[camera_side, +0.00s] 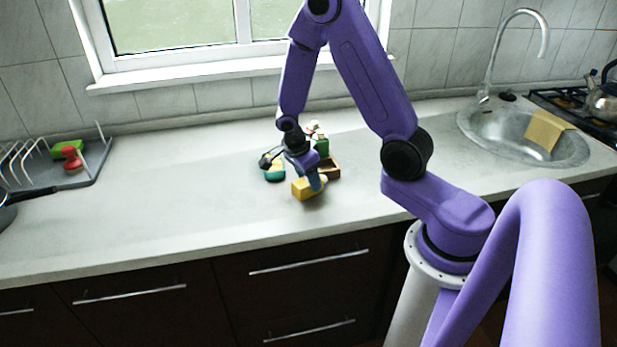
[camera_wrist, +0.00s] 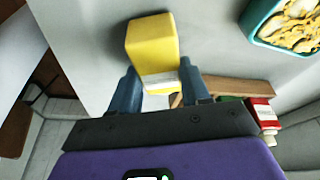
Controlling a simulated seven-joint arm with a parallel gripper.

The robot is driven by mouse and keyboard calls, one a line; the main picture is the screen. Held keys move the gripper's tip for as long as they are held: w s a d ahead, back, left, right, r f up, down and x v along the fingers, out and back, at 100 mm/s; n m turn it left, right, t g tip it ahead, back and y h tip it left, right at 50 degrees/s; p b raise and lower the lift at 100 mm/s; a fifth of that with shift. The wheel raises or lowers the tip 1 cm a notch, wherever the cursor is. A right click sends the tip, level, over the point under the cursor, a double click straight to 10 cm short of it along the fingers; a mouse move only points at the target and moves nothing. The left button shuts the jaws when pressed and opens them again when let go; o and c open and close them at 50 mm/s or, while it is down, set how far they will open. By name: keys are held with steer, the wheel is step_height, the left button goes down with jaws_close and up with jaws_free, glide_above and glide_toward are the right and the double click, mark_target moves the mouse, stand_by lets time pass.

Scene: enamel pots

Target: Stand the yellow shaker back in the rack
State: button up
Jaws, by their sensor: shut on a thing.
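The yellow shaker (camera_side: 302,189) is gripped at the end of my arm. My gripper (camera_side: 314,181) is shut on it. In the side view the shaker is tipped well over, its yellow body pointing left, low over the counter; I cannot tell whether it touches. In the wrist view the yellow shaker (camera_wrist: 152,42) sticks out beyond the fingers of my gripper (camera_wrist: 160,88), with a pale band between them. The wooden rack (camera_side: 334,174) stands just behind and right of it, partly hidden by my gripper. The rack's edge (camera_wrist: 228,86) also shows in the wrist view.
A green shaker (camera_side: 322,146) and a red-and-white one (camera_wrist: 262,112) stand at the rack. A teal dish (camera_wrist: 262,32) with yellowish contents is close by. A dish drainer (camera_side: 85,178) is far left, the sink (camera_side: 480,135) right. The counter's left middle is clear.

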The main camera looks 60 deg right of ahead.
mark_target(298, 184)
steer(key=shift+f, duration=0.1)
steer(key=o, duration=1)
steer(key=v, duration=1.2)
steer(key=s+a+r+n+t, duration=0.1)
steer(key=s+a+r+n, duration=0.15)
steer(key=a+n, duration=0.5)
steer(key=s+a+n+y, duration=0.1)
steer(key=s+a+n, duration=0.1)
steer(key=s+n, duration=0.4)
steer(key=s+a+r+n+y, duration=0.1)
steer(key=s+a+n, duration=0.1)
steer(key=s+n, duration=0.5)
steer(key=s+a+r+n+y, duration=0.1)
steer(key=s+n, duration=0.6)
steer(key=n, duration=0.7)
steer(key=shift+s+a+n+t+y, duration=0.15)
steer(key=shift+a+n+t+y, duration=0.15)
steer(key=shift+a, duration=0.5)
